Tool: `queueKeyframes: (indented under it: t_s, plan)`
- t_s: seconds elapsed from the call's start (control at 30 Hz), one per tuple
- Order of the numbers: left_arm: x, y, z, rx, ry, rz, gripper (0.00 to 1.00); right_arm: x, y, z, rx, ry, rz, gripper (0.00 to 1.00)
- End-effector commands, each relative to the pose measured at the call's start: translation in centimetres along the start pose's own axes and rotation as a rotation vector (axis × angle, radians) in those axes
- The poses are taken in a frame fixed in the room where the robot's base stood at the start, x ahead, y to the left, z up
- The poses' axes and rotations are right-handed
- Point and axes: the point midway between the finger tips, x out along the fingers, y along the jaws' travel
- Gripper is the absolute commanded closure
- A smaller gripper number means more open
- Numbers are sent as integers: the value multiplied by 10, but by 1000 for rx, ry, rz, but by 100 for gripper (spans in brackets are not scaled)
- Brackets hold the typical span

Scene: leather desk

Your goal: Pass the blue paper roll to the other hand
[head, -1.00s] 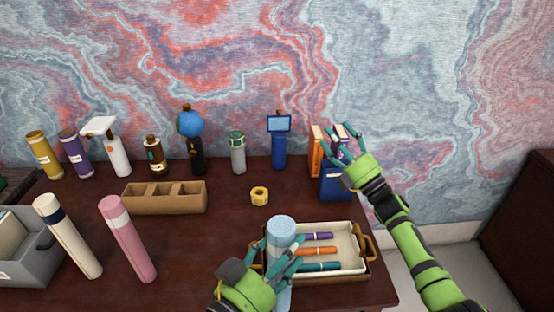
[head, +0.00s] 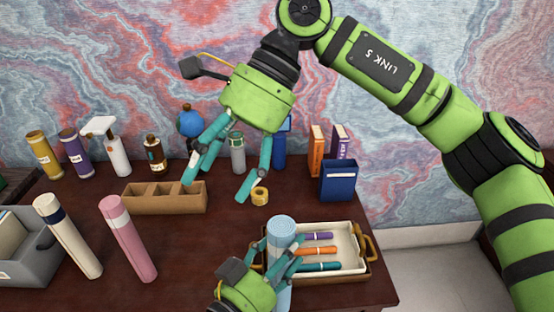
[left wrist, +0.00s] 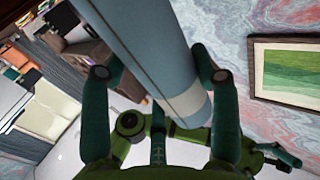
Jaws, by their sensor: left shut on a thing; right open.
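The blue paper roll (head: 281,228) is pale blue and stands roughly upright in my left gripper (head: 280,252), low in the head view. The gripper's fingers close around its middle and hide part of it. In the left wrist view the roll (left wrist: 155,50) runs between the two fingers and shows a pale band. My right gripper (head: 216,189) is open and empty, fingers pointing down, above and to the left of the roll's top, apart from it.
A tray (head: 352,273) with several markers lies right behind the roll. A yellow tape roll (head: 260,195), a wooden divided box (head: 135,196), a pink roll (head: 128,240) and a blue box (head: 338,182) stand on the desk. Bottles line the back.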

Motion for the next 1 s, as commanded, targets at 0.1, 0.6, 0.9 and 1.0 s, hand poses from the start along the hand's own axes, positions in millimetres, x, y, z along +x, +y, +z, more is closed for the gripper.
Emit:
queueKeyframes:
  t_s: [0.1, 0.6, 0.9, 1.0]
  plan:
    - [0, 0, -1, 0, 2, 0, 96, -10, 8, -25, -52, 288, -68, 28]
    - [0, 0, -1, 0, 2, 0, 96, -31, 15, -74, -63, 666, -151, 28]
    - [0, 0, -1, 0, 2, 0, 96, 14, 6, -107, -63, 661, -149, 28]
    - [0, 0, -1, 0, 2, 0, 96, 27, 4, -117, -64, 660, -148, 28]
